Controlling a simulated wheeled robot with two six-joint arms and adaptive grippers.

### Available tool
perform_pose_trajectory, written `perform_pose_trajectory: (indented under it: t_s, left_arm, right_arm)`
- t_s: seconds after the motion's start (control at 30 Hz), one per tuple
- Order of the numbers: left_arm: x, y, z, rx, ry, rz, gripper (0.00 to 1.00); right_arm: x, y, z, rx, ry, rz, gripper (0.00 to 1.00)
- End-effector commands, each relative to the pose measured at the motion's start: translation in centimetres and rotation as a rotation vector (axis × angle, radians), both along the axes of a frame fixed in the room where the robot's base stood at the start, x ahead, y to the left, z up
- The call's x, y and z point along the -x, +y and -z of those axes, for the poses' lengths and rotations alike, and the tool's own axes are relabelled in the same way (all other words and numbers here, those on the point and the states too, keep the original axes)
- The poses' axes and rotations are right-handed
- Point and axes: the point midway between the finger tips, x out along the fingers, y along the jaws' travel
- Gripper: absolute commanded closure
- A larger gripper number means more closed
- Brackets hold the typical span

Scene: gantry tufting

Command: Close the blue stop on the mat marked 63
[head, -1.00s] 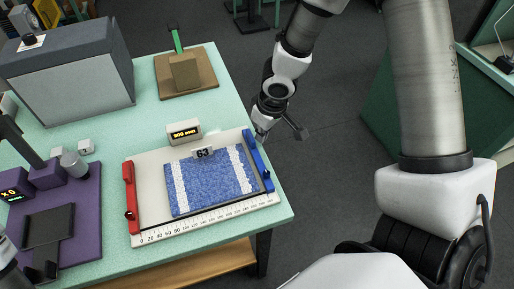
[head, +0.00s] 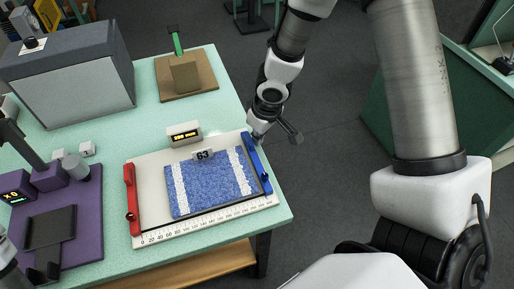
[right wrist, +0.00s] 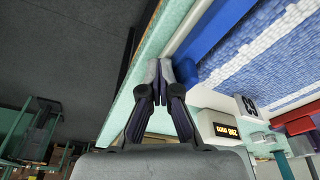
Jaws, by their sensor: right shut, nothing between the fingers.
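The blue stop (head: 257,163) is a long bar along the right side of the blue and white mat (head: 212,182), whose tag (head: 203,155) reads 63. Stop and mat lie close together; I cannot tell whether they touch. My right gripper (head: 254,137) is shut and empty at the stop's far end, on its outer side. In the right wrist view its fingertips (right wrist: 172,72) are right beside the blue stop (right wrist: 208,35); contact is unclear. A grey piece of my left arm shows at the lower left; its fingers cannot be made out clearly.
A red stop (head: 131,200) stands on the board's left side, and a ruler (head: 200,226) runs along its front. A purple fixture (head: 85,225) is at left. The table's right edge is close to the blue stop.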

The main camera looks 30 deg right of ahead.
Motion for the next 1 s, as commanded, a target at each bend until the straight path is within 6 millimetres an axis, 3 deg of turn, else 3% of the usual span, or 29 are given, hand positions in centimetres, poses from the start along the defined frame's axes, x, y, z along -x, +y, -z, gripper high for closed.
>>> perform_pose_trajectory:
  t_s: [1.0]
  left_arm:
    - [0.0,0.0,-1.9,0.0,0.0,0.0,0.69]
  right_arm:
    - [-0.6,2.0,-0.1,0.0,-0.003,-0.002,1.0]
